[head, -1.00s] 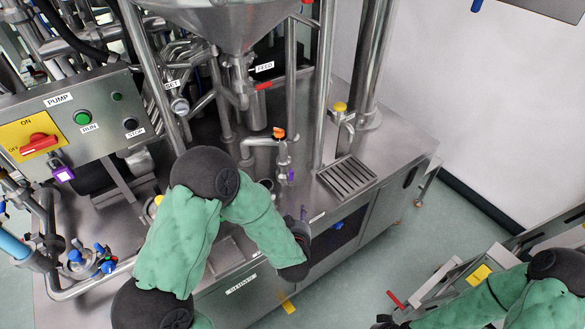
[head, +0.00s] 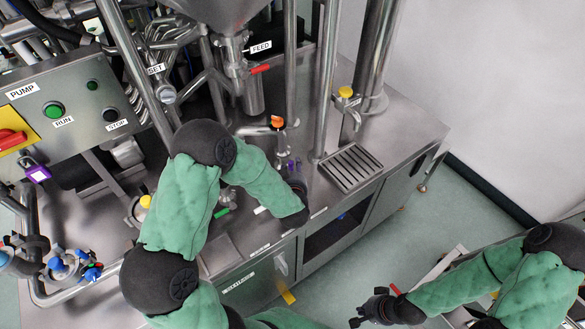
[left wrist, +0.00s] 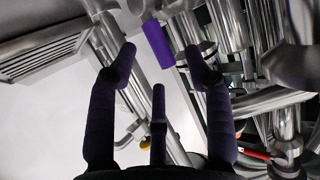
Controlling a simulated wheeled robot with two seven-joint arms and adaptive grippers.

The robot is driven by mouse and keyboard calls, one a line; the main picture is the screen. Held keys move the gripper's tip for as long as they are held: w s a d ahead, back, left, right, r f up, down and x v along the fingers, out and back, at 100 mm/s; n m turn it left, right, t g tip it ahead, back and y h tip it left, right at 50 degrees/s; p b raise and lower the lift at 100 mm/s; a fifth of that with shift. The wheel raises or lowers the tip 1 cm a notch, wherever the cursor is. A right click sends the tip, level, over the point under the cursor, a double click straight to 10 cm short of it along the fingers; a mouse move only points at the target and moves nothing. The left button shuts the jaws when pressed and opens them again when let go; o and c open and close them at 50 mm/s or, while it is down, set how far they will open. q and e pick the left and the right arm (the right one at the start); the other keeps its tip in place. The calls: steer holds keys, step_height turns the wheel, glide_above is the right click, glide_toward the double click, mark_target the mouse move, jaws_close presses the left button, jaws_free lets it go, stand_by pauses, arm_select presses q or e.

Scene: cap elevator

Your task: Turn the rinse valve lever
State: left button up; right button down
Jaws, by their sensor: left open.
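A purple lever handle (left wrist: 158,44) shows in the left wrist view, ahead of and between the spread fingers of my left gripper (left wrist: 160,72). No finger visibly closes on it, and I cannot tell the exact gap. In the head view a small purple piece (head: 291,165) stands just beyond my left gripper (head: 299,187), whose fingers are mostly hidden by my wrist. No rinse label is readable, so I cannot confirm that this is the rinse valve lever. My right gripper (head: 368,308) is empty, its fingers apart, low over the floor.
An orange-handled valve (head: 277,122) stands close behind the purple piece. A red lever (head: 260,69) is on the FEED line. A steel drip grate (head: 350,167) and yellow-capped tap (head: 346,92) are to the right. The PUMP panel (head: 70,110) is at left. Vertical pipes crowd the back.

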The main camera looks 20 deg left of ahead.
arm_select(q)
steer(key=shift+x, duration=1.2)
jaws_close()
